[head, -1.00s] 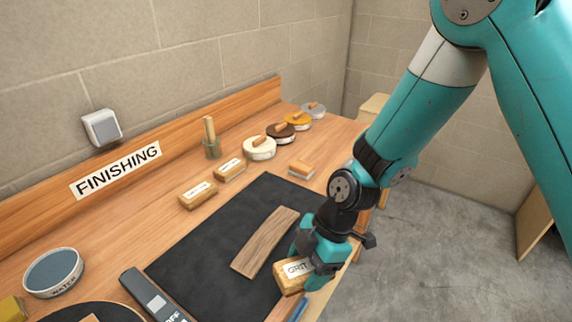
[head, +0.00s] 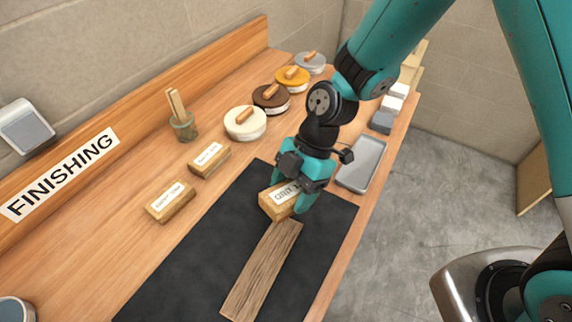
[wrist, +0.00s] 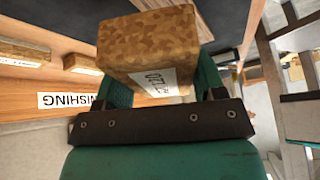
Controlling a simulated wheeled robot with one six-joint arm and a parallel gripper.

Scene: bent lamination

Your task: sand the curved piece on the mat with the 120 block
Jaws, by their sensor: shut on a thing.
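The curved piece (head: 262,271), a long strip of grained brown wood, lies lengthwise on the black mat (head: 200,262). My gripper (head: 297,190) is shut on a tan sanding block (head: 275,203) at the strip's far end. I cannot tell whether the block touches the wood. Its white label begins with GRIT in the head view. In the wrist view the same block (wrist: 150,45) fills the jaws, and its number seems to end in 20; the first digit is uncertain.
Two labelled blocks, one nearer (head: 170,202) and one farther (head: 209,160), lie left of the mat. Round tins, such as the cream one (head: 244,126), line the back. A grey tray (head: 362,165) lies right of my gripper, by the bench edge.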

